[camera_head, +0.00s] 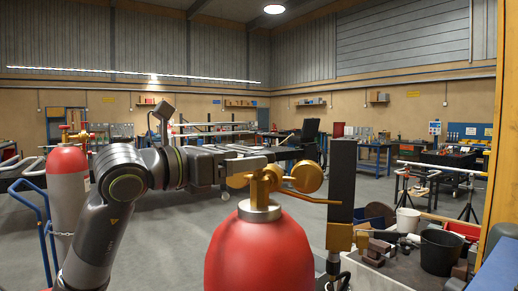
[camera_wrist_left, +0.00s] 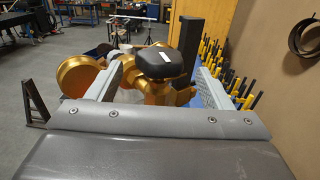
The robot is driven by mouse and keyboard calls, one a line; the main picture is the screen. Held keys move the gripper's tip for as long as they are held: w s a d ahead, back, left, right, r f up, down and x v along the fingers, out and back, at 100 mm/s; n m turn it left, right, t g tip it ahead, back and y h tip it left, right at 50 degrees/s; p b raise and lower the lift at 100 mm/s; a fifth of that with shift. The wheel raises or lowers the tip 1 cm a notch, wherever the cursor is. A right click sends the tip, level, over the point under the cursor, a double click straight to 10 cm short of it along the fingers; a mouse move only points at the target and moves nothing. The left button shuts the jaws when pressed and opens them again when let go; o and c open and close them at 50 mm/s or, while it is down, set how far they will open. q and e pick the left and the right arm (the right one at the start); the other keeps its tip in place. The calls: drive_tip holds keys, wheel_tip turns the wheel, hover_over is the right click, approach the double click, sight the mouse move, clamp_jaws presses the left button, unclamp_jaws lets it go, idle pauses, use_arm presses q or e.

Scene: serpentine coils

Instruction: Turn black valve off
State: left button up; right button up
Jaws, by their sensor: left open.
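The black valve knob (camera_wrist_left: 164,64) has a small white mark and sits on a brass valve body (camera_wrist_left: 155,92) in the left wrist view. My left gripper (camera_wrist_left: 160,86) is open, with one finger on each side of the knob; whether either finger touches it I cannot tell. In the head view my left gripper (camera_head: 258,158) reaches in from the left at the brass valve (camera_head: 262,187) on top of a red gas cylinder (camera_head: 258,254). I cannot make out the black knob there; the gripper probably hides it. My right gripper is not in view.
A round brass gauge (camera_head: 307,177) sits right beside the valve, with a dark upright post (camera_head: 341,180) beyond it. Another cylinder (camera_head: 68,190) stands on a blue trolley at the left. Buckets (camera_head: 440,250) and clutter fill the lower right. Open floor (camera_head: 180,235) lies left of the red cylinder.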

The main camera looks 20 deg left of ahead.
sight(251, 153)
use_arm(q)
drive_tip(key=p+x, duration=0.1)
drive_tip(key=x, duration=0.2)
drive_tip(key=shift+d+r, duration=0.1)
drive_tip(key=shift+p+x, duration=0.5)
drive_tip(key=shift+x, duration=0.5)
drive_tip(key=c, duration=1)
drive_tip(key=shift+f+m+g+h+b, duration=0.25)
drive_tip(key=shift+m+g+h+b, duration=0.25)
drive_tip(key=shift+h, duration=0.2)
drive_tip(key=shift+m+g+h, duration=0.5)
drive_tip(key=shift+h, duration=0.1)
drive_tip(key=shift+r+m+g+h+b, duration=0.1)
drive_tip(key=shift+m+g+h+b, duration=0.3)
drive_tip(key=shift+m+g+h, duration=1.05)
drive_tip(key=shift+y, duration=0.25)
